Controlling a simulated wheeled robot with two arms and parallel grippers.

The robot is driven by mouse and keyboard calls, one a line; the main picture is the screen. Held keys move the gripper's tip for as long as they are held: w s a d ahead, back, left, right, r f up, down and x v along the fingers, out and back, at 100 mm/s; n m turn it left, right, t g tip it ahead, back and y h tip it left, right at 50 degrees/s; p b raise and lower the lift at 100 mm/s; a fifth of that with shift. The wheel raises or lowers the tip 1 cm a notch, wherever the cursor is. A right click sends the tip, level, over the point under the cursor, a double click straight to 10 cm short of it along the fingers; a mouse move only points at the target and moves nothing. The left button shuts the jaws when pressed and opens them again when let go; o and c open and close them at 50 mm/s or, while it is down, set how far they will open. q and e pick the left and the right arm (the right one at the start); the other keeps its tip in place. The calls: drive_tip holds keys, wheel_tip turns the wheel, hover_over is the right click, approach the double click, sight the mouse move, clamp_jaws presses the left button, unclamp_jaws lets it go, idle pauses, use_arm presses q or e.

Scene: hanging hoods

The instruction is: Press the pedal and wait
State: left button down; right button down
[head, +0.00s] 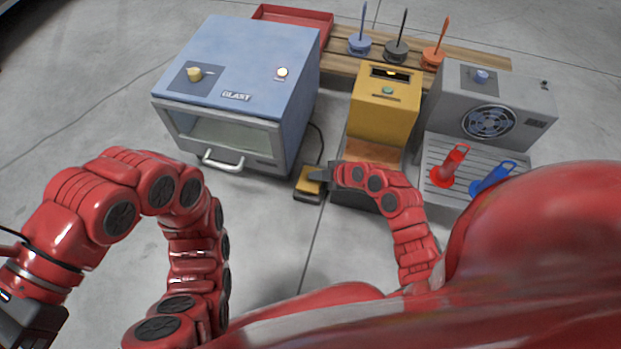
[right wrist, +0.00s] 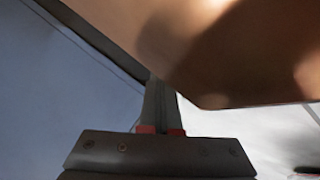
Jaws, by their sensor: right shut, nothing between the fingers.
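The pedal (head: 307,181) is a small yellow plate on a dark base, on the floor by the front right corner of the blue blast cabinet (head: 245,70). A black cable runs behind it. My right gripper (head: 322,176) is shut and empty, its tips at the pedal's right edge in the head view. I cannot tell whether they touch or press it. In the right wrist view the shut fingers (right wrist: 158,105) point away from me, and I cannot make out the pedal. My left arm is bent at the left; its fingers are out of frame.
A yellow cabinet (head: 384,105) stands just right of the pedal, close to my right arm. A grey fan unit (head: 515,105) with a slatted tray holds a red and a blue tool. A pallet behind carries a red tray (head: 292,14) and several coloured stands. Floor in front is clear.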

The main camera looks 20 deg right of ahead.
wheel_tip(320, 180, up, 4)
drive_tip(key=shift+a+r+p, duration=0.1)
drive_tip(key=shift+p, duration=0.75)
drive_tip(key=shift+r+p, duration=0.3)
drive_tip(key=shift+r, duration=0.45)
drive_tip(key=shift+w, duration=0.1)
